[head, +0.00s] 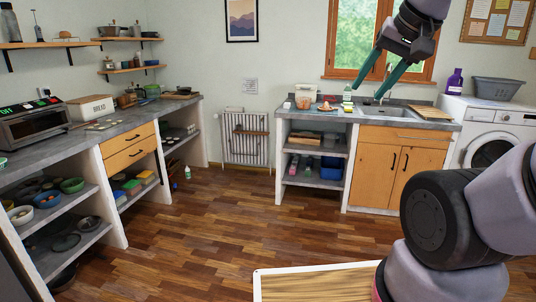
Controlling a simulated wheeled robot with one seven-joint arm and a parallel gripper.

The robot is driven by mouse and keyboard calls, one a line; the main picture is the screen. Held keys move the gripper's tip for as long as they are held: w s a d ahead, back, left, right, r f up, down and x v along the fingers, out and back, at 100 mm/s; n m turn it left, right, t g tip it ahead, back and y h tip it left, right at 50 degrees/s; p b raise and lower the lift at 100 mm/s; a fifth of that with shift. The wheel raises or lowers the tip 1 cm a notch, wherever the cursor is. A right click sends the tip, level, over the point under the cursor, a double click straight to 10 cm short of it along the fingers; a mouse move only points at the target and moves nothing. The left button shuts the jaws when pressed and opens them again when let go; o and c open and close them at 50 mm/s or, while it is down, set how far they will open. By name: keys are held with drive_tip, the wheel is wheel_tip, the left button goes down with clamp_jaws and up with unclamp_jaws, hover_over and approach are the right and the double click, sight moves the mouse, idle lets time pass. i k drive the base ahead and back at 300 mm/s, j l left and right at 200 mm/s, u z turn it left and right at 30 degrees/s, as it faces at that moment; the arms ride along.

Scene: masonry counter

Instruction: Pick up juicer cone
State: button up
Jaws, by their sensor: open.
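I cannot surely pick out the juicer cone in the head view. A small reddish item (326,106) lies on the back counter left of the sink, too small to identify. My gripper (370,91) has two long teal fingers, which are apart with nothing between them. It hangs in the air at the upper right, pointing down and left. In the picture its fingertips overlap the area of the back counter (340,114) and sink, but I cannot tell their distance from it.
A washing machine (490,128) stands at right. The left counter holds a toaster oven (35,115) and bread box (91,108). The wooden floor (215,220) between is clear.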

sight(326, 107)
drive_tip(key=i, duration=2.2)
drive_tip(key=i+z, duration=0.15)
drive_tip(key=i, duration=0.3)
drive_tip(key=i+j+z, duration=0.1)
drive_tip(key=i, duration=0.4)
drive_tip(key=i+j+z, duration=0.15)
drive_tip(key=i, duration=0.3)
drive_tip(key=i+j+z, duration=0.1)
drive_tip(key=i, duration=0.35)
drive_tip(key=i+j+z, duration=0.15)
drive_tip(key=i+j, duration=0.2)
drive_tip(key=i, duration=0.1)
